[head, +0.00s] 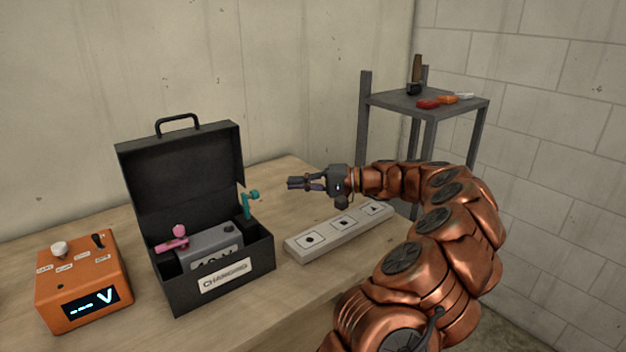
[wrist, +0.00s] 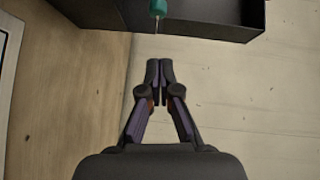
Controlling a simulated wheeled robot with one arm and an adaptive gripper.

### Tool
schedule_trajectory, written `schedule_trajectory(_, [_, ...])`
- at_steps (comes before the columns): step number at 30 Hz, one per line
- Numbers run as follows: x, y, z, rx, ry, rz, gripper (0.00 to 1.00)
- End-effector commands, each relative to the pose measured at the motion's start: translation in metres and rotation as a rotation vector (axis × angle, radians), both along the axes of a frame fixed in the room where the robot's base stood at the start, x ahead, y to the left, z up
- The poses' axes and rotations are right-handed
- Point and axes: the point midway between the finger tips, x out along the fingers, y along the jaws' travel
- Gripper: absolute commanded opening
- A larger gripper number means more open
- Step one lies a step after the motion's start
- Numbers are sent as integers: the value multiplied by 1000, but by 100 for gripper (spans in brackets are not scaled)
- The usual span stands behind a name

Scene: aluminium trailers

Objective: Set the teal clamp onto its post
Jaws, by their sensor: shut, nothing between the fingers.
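The teal clamp (head: 247,205) stands upright at the right end of the open black case (head: 222,293), its knob end above the rim. Its lower end is hidden, so I cannot tell whether it sits on a post. Part of a teal piece also shows at the top edge of the wrist view (wrist: 157,8), beside the dark case wall (wrist: 215,27). My gripper (head: 291,183) is shut and empty, right of the teal clamp and apart from it. Its closed fingertips show in the wrist view (wrist: 160,64). A pink clamp (head: 173,243) is at the left of the grey block (head: 209,243) in the case.
An orange box with a lit display (head: 84,280) stands left of the case. A pale strip with several symbol plates (head: 340,231) lies to the right. A grey shelf stand (head: 426,112) with tools is behind my arm. Bare wood shows at the table's front (head: 310,290).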

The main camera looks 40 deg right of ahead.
Motion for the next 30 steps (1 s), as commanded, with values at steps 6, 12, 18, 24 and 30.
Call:
schedule_trajectory(6, [28, 26, -3, 2, 2, 3, 0])
schedule_trajectory(12, [27, 43, -5, 2, 1, 0, 0])
schedule_trajectory(18, [28, 57, -8, 3, 1, 1, 0])
schedule_trajectory(24, [29, 61, -10, 0, 1, -2, 0])
schedule_trajectory(30, [29, 62, -10, 0, 1, -2, 0])
